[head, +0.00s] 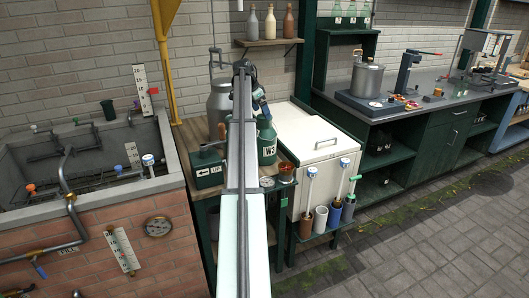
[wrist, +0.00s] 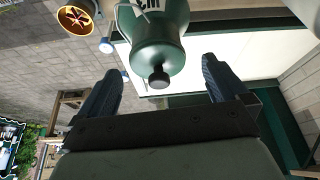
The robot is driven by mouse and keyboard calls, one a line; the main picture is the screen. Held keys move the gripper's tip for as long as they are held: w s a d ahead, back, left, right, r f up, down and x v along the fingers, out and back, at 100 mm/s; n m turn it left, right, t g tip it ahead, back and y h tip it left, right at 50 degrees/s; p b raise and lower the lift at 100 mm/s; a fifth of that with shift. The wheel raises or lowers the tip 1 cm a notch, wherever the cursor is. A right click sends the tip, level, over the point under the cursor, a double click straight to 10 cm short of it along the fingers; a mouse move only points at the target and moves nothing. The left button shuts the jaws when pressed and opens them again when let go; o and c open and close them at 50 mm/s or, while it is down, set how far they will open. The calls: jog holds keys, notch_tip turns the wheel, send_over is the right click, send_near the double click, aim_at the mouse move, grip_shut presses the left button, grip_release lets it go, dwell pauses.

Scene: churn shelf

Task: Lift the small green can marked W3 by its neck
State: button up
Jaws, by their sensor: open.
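The small green can (head: 267,145) stands on the wooden bench in the head view, with a white W3 label on its side. My arm hides its left part. My gripper (head: 260,103) is at the can's top. In the wrist view the can (wrist: 158,40) shows with its narrow neck and dark cap toward me. My gripper's two dark fingers (wrist: 161,70) are open, one on each side of the neck, with gaps visible on both sides. Nothing is held. How far the fingers reach along the neck is hard to tell.
A large grey churn (head: 218,105) stands behind on the left, and a dark green box (head: 209,170) at the bench's front left. A copper-coloured cup (head: 286,173) sits close in front of the can. A white chest (head: 310,140) stands to the right.

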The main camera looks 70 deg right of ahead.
aim_at(267, 135)
jog(key=shift+x, duration=2.55)
jog(key=shift+s+a, duration=0.1)
jog(key=shift+c, duration=0.4)
grip_shut()
